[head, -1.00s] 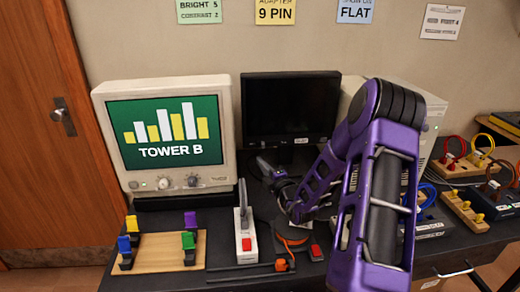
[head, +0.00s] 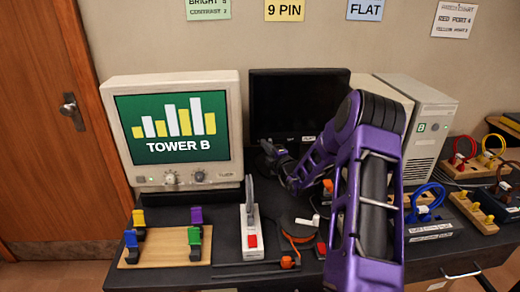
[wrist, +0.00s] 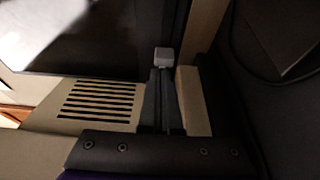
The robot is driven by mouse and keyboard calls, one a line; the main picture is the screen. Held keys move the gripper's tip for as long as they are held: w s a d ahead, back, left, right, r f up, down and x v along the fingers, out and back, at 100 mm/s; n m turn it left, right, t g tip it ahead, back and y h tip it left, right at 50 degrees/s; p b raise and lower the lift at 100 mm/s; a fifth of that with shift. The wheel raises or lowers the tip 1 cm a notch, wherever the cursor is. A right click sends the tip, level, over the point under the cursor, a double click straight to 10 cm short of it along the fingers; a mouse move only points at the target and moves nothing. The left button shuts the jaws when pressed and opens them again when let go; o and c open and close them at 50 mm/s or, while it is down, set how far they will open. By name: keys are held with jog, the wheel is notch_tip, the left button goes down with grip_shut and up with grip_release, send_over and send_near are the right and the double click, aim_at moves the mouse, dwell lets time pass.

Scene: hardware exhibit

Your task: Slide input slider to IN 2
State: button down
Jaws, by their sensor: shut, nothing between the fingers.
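The beige CRT monitor (head: 235,172) stands at the left of the bench, with TOWER B and a bar chart on its screen. My gripper (head: 265,147) is beside the CRT's right edge, in front of the flat dark monitor. In the wrist view my gripper (wrist: 164,75) is shut, its dark fingers together. A small light-grey block (wrist: 164,56) shows right at the fingertips; I cannot tell whether it is the slider's knob, or whether they touch. Behind the fingers is a beige casing (wrist: 55,100) with dark vent slots. No IN 2 marking is readable.
The flat monitor (head: 295,108) stands behind my gripper. A beige tower marked B (head: 425,130) is to the right. A wooden board (head: 165,250) with coloured clips and a white lever box (head: 250,243) stand at the front. Boards with cable loops (head: 472,212) are at the right.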

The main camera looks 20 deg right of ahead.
jog(key=shift+s+d, duration=0.1)
jog(key=shift+d, duration=0.2)
jog(key=shift+s+d+p, duration=0.1)
jog(key=shift+s+d, duration=0.1)
jog(key=shift+d, duration=0.55)
jog(key=shift+s+d+p, duration=0.1)
jog(key=shift+s+d, duration=0.15)
jog(key=shift+d, duration=0.5)
jog(key=shift+s+d+p, duration=0.1)
jog(key=shift+s+d, duration=0.1)
jog(key=shift+d, duration=0.55)
